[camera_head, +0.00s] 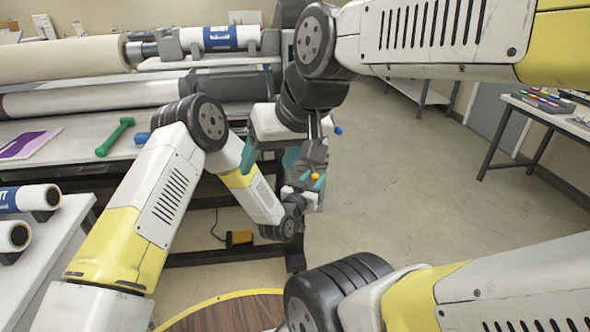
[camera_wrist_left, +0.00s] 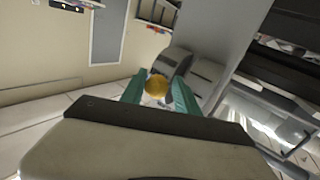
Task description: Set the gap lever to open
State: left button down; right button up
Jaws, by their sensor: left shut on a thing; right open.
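In the left wrist view the knob (camera_wrist_left: 156,87) sits between the two teal fingertips. My left gripper (camera_head: 313,182) is shut on this knob. Most of the lever's shaft is hidden by the grippers and machine parts. My right gripper (camera_head: 269,160) is open, pointing down just left of the knob, with its teal fingers apart and nothing seen between them. I cannot read any lever marking.
The laminator's rollers (camera_head: 95,98) and bed run to the left. A green-handled tool (camera_head: 115,137) and a purple sheet (camera_head: 28,145) lie on the bed. A yellow pedal (camera_head: 239,238) is on the floor. Open floor (camera_head: 420,190) extends right to a side table (camera_head: 545,108).

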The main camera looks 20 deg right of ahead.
pick_arm(q)
jog(key=shift+s+d+r+g, duration=0.15)
jog(key=shift+s+r+g, duration=0.1)
jog(key=shift+r, duration=0.15)
jog(key=shift+s+d+r+g, duration=0.1)
jog(key=shift+s+r+g, duration=0.15)
jog(key=shift+r, duration=0.15)
jog(key=r+n+g+y, duration=0.1)
jog(key=r, duration=0.1)
jog(key=w+r+n+g+y, duration=0.1)
jog(key=r, duration=0.2)
jog(key=r+n+g+y, duration=0.1)
jog(key=r+g, duration=0.1)
jog(key=shift+w+d+r, duration=0.2)
jog(key=shift+w+d, duration=0.05)
jog(key=shift+w+d+r, duration=0.1)
jog(key=shift+w+r, duration=0.35)
jog(key=shift+r, duration=0.3)
jog(key=shift+w+d+r, duration=0.1)
jog(key=shift+w+r, duration=0.35)
jog(key=shift+r, duration=0.25)
jog(key=c, duration=1.1)
grip_release()
jog(key=shift+d, duration=0.1)
jog(key=shift+o, duration=0.2)
jog(key=shift+w+f, duration=0.1)
jog(key=shift+a+f, duration=0.2)
jog(key=shift+a, duration=0.1)
